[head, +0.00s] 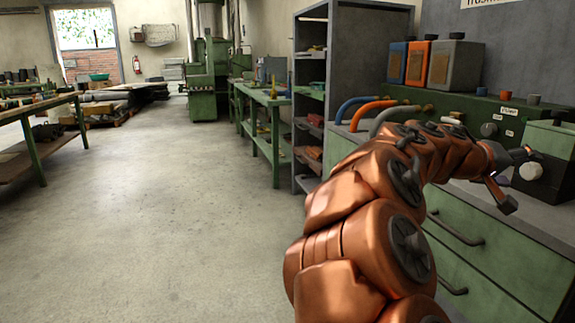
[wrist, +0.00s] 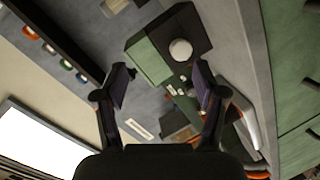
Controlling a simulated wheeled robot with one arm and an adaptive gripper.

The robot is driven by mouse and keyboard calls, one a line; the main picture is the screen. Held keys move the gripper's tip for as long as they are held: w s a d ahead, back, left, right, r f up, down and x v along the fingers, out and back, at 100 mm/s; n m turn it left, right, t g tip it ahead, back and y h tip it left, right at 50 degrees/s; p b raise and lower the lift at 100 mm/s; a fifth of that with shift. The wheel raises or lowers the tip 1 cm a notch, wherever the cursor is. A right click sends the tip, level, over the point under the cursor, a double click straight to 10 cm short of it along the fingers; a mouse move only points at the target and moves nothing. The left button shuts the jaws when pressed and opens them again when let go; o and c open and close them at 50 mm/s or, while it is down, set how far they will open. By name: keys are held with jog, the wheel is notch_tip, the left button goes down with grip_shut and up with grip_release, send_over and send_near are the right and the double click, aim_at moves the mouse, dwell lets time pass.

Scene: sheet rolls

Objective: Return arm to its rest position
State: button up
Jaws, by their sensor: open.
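My copper-coloured arm reaches up and to the right across the head view, over the edge of the workbench. My gripper (head: 519,179) is at its far end, in front of the green control unit with a pale round knob (head: 531,171). In the wrist view my gripper (wrist: 162,80) is open, its two dark fingers apart with nothing held between them. The pale knob (wrist: 181,50) shows beyond the fingertips, and I cannot tell how far away it is.
The bench's green drawers (head: 490,250) with dark handles lie below my arm. Orange, blue and grey boxes (head: 436,62) stand behind it. A grey shelf unit (head: 314,80) is left of the bench. The concrete floor (head: 170,220) at left is clear.

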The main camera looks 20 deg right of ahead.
jog(key=s+a+r+n+y+p, duration=0.2)
jog(key=s+a+y+p, duration=0.3)
jog(key=a+p, duration=0.7)
jog(key=s+a+r+n+g+y+p, duration=0.1)
jog(key=s+a+r+n+y+p, duration=0.1)
jog(key=s+a+y+p, duration=0.3)
jog(key=s+a+r+n+y+p, duration=0.2)
jog(key=s+a+y+p, duration=0.3)
jog(key=a+p, duration=1.4)
jog(key=s+a+r, duration=0.1)
jog(key=s+a, duration=0.3)
jog(key=a, duration=0.1)
jog(key=shift+s+r+g, duration=0.15)
jog(key=shift+s+g, duration=0.15)
